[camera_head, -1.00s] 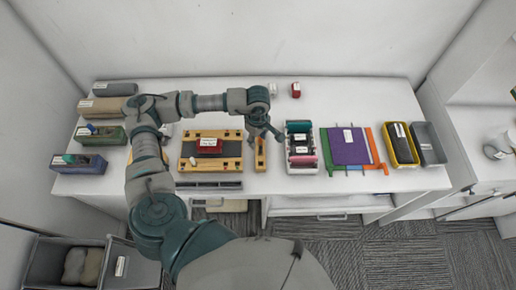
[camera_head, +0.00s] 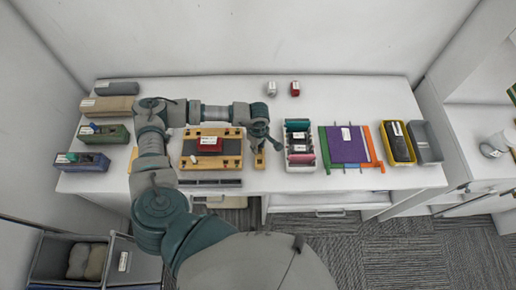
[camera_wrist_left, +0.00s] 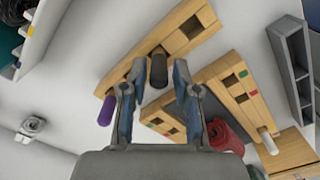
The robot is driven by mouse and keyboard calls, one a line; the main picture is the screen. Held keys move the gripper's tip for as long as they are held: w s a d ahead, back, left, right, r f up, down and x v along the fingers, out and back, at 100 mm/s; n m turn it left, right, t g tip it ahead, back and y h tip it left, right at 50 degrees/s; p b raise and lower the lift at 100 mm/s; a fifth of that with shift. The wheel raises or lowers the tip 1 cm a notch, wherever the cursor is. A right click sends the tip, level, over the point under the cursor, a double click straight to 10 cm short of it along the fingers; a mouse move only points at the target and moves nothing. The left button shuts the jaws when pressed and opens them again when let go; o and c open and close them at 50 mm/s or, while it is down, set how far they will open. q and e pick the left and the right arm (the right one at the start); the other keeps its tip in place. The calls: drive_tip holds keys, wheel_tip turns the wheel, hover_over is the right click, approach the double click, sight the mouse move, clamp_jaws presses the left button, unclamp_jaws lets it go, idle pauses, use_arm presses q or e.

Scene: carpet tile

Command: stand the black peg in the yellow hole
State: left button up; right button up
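The black peg (camera_wrist_left: 158,70) stands in a pale wooden rack (camera_wrist_left: 187,30) in the left wrist view. My left gripper (camera_wrist_left: 154,78) is open, with a finger on either side of the peg's end; I cannot tell whether they touch it. A purple peg (camera_wrist_left: 107,108) sits at the rack's other end. In the head view my left gripper (camera_head: 263,145) is over the small rack (camera_head: 260,160). A wooden board (camera_head: 187,150) beside it has square holes with coloured marks in the wrist view (camera_wrist_left: 235,85). I cannot clearly make out the yellow mark. My right gripper is not in view.
A tray of rollers (camera_head: 300,165) and a purple mat (camera_head: 345,145) are to the right, then a yellow bin (camera_head: 387,137) and a grey bin (camera_head: 425,142). Several boxes line the table's left end.

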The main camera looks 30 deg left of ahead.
use_arm(q)
drive_tip(key=shift+d, duration=0.2)
drive_tip(key=c, duration=0.3)
drive_tip(key=shift+d+r, duration=0.1)
drive_tip(key=shift+d, duration=0.25)
drive_tip(key=shift+a, duration=0.1)
drive_tip(key=shift+a+r, duration=0.1)
drive_tip(key=shift+a, duration=0.05)
